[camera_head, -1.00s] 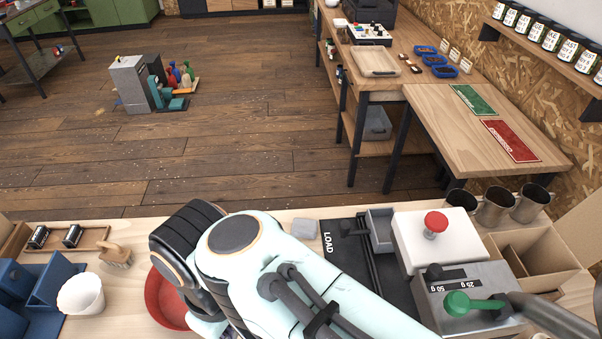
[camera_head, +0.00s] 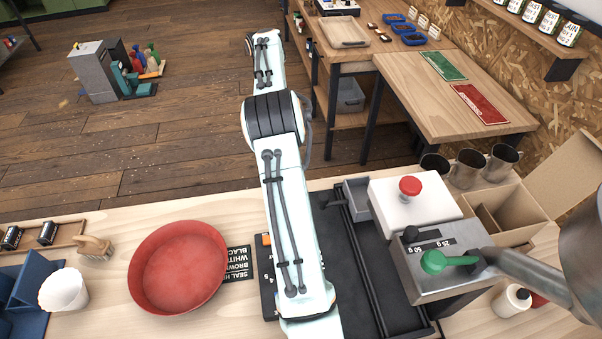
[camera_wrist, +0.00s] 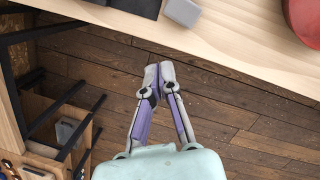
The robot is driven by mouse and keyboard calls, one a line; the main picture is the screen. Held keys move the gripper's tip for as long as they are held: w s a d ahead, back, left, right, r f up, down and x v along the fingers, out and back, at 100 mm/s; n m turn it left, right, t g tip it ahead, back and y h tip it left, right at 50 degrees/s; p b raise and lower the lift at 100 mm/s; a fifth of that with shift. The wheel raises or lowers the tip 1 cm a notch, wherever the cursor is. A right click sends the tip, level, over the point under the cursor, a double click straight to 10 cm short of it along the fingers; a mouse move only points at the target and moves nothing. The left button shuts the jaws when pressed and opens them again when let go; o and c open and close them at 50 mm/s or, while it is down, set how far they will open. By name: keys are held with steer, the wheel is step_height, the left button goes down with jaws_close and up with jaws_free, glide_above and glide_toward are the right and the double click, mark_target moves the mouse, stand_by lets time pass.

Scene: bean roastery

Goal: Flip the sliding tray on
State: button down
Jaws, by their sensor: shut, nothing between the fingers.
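The sliding tray appears to be the small grey tray (camera_head: 352,190) at the far end of dark rails, left of the white and grey machine (camera_head: 415,207) in the head view. The machine has a red knob (camera_head: 410,186) and a green-handled lever (camera_head: 434,262). My gripper (camera_wrist: 160,68) is shut and empty in the wrist view, over the floor just off the table edge, apart from the tray. I cannot make out its fingers in the head view. My arm hides part of the black mat (camera_head: 385,300).
A red bowl (camera_head: 178,268) stands left of my arm. A grey block (camera_wrist: 182,10) lies by the table edge. Metal cups (camera_head: 467,168) and an open cardboard box (camera_head: 515,200) stand behind the machine.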

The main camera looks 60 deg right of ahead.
steer(key=shift+m+g+y, duration=0.3)
steer(key=shift+m+y, duration=0.1)
steer(key=shift+m, duration=0.1)
steer(key=s+d+f, duration=0.1)
steer(key=f, duration=0.1)
steer(key=s+d+f, duration=0.1)
steer(key=s, duration=0.1)
steer(key=shift+s+f, duration=0.3)
steer(key=shift+f, duration=0.05)
steer(key=x, duration=1)
steer(key=shift+s+f, duration=0.1)
steer(key=shift+s+a, duration=0.2)
steer(key=shift+s, duration=0.35)
steer(key=shift+s+a, duration=0.2)
steer(key=shift+s, duration=0.35)
steer(key=shift+s+a, duration=0.2)
steer(key=shift+s, duration=0.55)
